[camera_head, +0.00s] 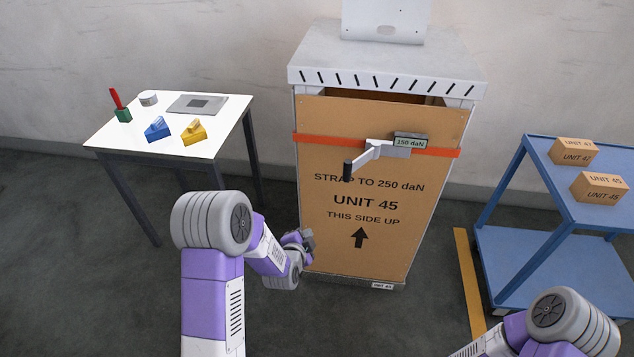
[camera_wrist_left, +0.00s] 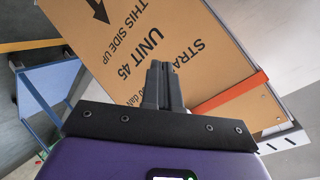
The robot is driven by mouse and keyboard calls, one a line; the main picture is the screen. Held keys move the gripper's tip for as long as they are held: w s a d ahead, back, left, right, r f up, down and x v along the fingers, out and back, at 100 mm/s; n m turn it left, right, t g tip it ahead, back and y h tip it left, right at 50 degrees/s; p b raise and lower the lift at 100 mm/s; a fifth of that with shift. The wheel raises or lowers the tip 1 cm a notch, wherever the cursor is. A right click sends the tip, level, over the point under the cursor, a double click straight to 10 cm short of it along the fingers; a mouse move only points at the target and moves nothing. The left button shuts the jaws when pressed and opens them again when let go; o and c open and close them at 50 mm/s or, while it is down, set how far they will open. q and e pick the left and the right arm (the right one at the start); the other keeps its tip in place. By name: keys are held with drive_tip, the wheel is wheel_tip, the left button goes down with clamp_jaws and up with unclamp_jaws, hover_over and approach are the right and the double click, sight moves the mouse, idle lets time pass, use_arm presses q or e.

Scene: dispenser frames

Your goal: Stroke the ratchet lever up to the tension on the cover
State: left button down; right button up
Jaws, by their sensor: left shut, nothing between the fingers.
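An orange strap (camera_head: 310,138) runs across the front of a tall cardboard unit (camera_head: 330,250) and also shows in the left wrist view (camera_wrist_left: 230,95). The ratchet (camera_head: 395,150) sits on the strap, with a small display (camera_head: 410,141) that appears to read 150 daN. Its grey lever (camera_head: 363,157) points left and down to a black handle (camera_head: 348,171). The cover print says to strap to 250 daN. My left gripper (camera_head: 307,240) is shut and empty, low and left of the handle, apart from it. Its closed fingers (camera_wrist_left: 163,82) show in the left wrist view, where the ratchet cannot be made out.
A white table (camera_head: 115,135) at left holds blue and yellow blocks, a red-handled tool and a grey plate. A blue cart (camera_head: 540,140) at right carries two small boxes (camera_head: 575,151). A yellow floor line (camera_head: 468,285) lies between. My right arm shows at lower right.

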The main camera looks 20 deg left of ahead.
use_arm(q)
drive_tip(key=s+d+f+n+g+h, duration=0.1)
drive_tip(key=s+d+f+n+g, duration=0.3)
drive_tip(key=s+f, duration=0.3)
drive_tip(key=s+d+f+n+g+h, duration=0.2)
drive_tip(key=s+d+f+n+g, duration=0.15)
drive_tip(key=s+f, duration=0.35)
drive_tip(key=s+d+f+n+g+h, duration=0.1)
drive_tip(key=s+d+f+n+g, duration=0.1)
drive_tip(key=s, duration=0.4)
drive_tip(key=s+d+f+n+g, duration=0.2)
drive_tip(key=s+d+n, duration=0.2)
drive_tip(key=s, duration=0.3)
drive_tip(key=shift+g+h, duration=0.35)
drive_tip(key=shift+h, duration=0.05)
